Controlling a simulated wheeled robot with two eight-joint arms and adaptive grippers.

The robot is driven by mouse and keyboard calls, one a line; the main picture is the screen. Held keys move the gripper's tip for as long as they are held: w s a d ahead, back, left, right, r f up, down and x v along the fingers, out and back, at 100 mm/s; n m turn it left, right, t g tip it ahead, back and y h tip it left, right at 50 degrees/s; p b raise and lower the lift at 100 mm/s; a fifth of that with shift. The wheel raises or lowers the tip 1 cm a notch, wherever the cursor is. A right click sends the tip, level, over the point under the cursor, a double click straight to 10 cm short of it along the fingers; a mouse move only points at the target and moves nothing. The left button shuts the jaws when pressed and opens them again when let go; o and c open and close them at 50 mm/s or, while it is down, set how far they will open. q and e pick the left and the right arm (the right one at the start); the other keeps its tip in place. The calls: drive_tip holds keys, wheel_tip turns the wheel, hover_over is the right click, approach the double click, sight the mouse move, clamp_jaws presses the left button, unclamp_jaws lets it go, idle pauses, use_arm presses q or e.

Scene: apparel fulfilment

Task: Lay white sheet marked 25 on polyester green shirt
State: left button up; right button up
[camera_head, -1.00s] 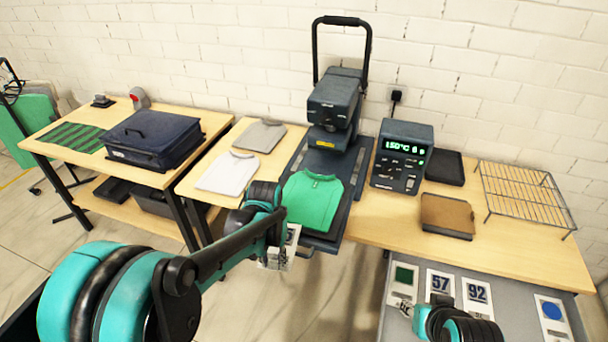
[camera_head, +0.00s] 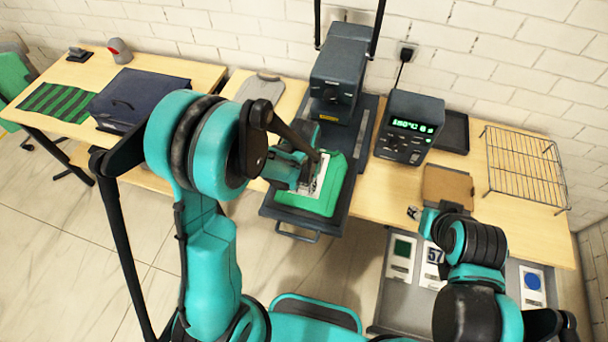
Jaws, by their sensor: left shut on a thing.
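The green shirt (camera_head: 336,185) lies flat on the lower plate of the heat press. My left gripper (camera_head: 309,184) is shut on a white sheet (camera_head: 318,172) and holds it over the middle of the shirt. The sheet lies very low over the fabric; I cannot tell whether it touches. The gripper hides part of the sheet, and its number is not readable. My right gripper (camera_head: 414,213) is near the table's front edge, above the cards. It is too small to tell whether its jaws are open or shut.
The press's upper head (camera_head: 337,78) is up, behind the shirt. Its control box (camera_head: 408,128) stands to the right. A brown pad (camera_head: 447,186), a wire rack (camera_head: 525,166) and a black tray (camera_head: 453,132) are further right. Cards, one marked 57 (camera_head: 434,256), lie on a lower grey surface.

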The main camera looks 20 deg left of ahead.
use_arm(q)
drive_tip(key=shift+w+f+b, duration=0.1)
drive_tip(key=shift+f+b, duration=0.2)
drive_tip(key=shift+f, duration=0.1)
wheel_tip(320, 180, down, 7)
drive_tip(key=b, duration=0.5)
drive_tip(key=shift+r, duration=0.15)
drive_tip(key=shift+f+b, duration=0.6)
drive_tip(key=o, duration=0.9)
drive_tip(key=shift+c, duration=0.2)
drive_tip(key=shift+r, duration=0.1)
